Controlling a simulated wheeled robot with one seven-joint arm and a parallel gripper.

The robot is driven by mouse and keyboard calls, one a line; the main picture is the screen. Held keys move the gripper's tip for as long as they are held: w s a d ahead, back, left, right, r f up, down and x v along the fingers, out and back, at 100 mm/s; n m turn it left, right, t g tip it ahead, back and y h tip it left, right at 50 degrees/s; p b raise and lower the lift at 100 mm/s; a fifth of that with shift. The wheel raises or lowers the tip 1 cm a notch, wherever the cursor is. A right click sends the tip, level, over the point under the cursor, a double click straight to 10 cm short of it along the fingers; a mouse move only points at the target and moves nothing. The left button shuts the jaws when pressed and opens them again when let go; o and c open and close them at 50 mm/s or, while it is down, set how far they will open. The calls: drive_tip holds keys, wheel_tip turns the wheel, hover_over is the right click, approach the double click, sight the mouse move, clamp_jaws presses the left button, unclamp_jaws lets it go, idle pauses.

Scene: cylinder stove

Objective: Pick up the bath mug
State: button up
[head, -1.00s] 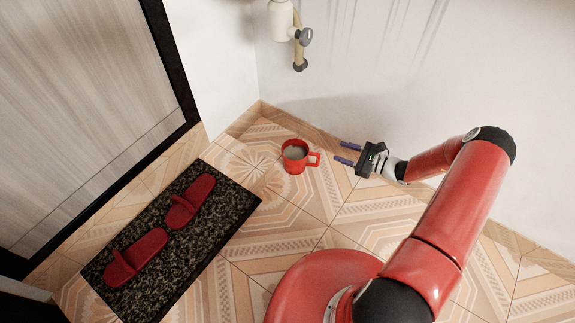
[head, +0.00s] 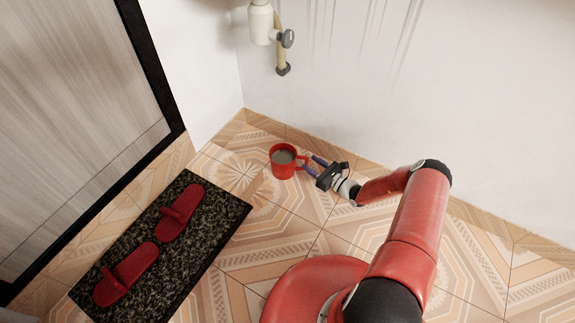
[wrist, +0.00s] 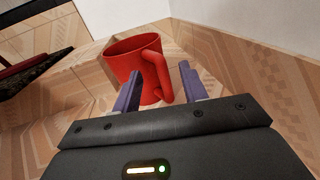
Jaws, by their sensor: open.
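The red bath mug (head: 283,163) stands upright on the tiled floor near the corner in the head view, with its handle on the right side. The mug (wrist: 134,58) also shows in the wrist view, just past the fingertips, its handle (wrist: 157,75) pointing toward my gripper. My gripper (head: 310,164) is open, to the right of the mug at the handle. In the wrist view the two purple fingers of my gripper (wrist: 159,80) lie on either side of the handle's near part. I cannot tell whether either finger touches it.
A dark speckled mat (head: 205,227) with two red slippers (head: 126,274) lies to the left. The white wall (head: 400,90) runs close behind the mug and my gripper. A pipe with a valve (head: 281,45) hangs on the wall above. Tiled floor in front is clear.

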drive_tip(key=shift+w+a, duration=0.35)
drive_tip(key=shift+w, duration=0.1)
clamp_jaws()
drive_tip(key=shift+r, duration=0.15)
wheel_tip(320, 180, up, 20)
drive_tip(key=p, duration=0.4)
idle(0.3)
